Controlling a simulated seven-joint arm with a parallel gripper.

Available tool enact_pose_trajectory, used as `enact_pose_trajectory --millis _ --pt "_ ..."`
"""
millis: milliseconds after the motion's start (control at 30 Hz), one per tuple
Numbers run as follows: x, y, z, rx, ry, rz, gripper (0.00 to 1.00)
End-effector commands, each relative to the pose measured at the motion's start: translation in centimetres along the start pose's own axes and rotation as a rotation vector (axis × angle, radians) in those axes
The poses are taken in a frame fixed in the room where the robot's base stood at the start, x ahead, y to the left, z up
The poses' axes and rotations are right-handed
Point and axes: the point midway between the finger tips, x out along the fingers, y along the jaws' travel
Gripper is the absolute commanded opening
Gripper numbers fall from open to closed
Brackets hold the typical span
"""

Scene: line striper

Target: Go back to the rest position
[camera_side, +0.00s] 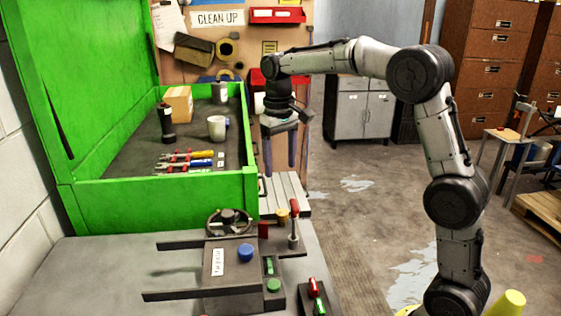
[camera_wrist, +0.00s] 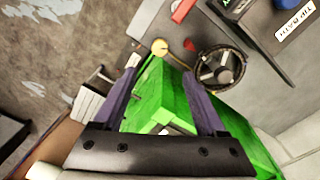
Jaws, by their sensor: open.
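My gripper (camera_side: 280,150) hangs at the end of my raised arm, just right of the green box's right wall, with its fingers pointing down. In the wrist view my gripper (camera_wrist: 163,103) shows two dark purple fingers spread apart. Nothing is held between them. Behind the gap lies the green box (camera_wrist: 158,96), below the fingertips. The green box (camera_side: 215,185) stands open on the left in the side view, with a tall green panel at its back left.
The box holds a cardboard block (camera_side: 178,103), a black cylinder (camera_side: 167,122), a pale cup (camera_side: 216,128) and several coloured tools (camera_side: 188,160). In front are a handwheel (camera_side: 229,221), a red-handled lever (camera_side: 294,222) and a blue button (camera_side: 245,252). Floor right of the box is mostly clear.

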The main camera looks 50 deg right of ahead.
Motion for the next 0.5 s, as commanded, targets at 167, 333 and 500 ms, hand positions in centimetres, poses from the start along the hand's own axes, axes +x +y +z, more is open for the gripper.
enact_pose_trajectory --millis 167,333,500 --pt "-0.1 -0.1 0.0 -0.003 0.002 0.0 0.74" --pt "-3.5 -0.7 1.4 -0.02 0.077 -0.009 0.74" --pt "-7.4 -1.2 7.0 -0.054 0.169 -0.025 0.74"
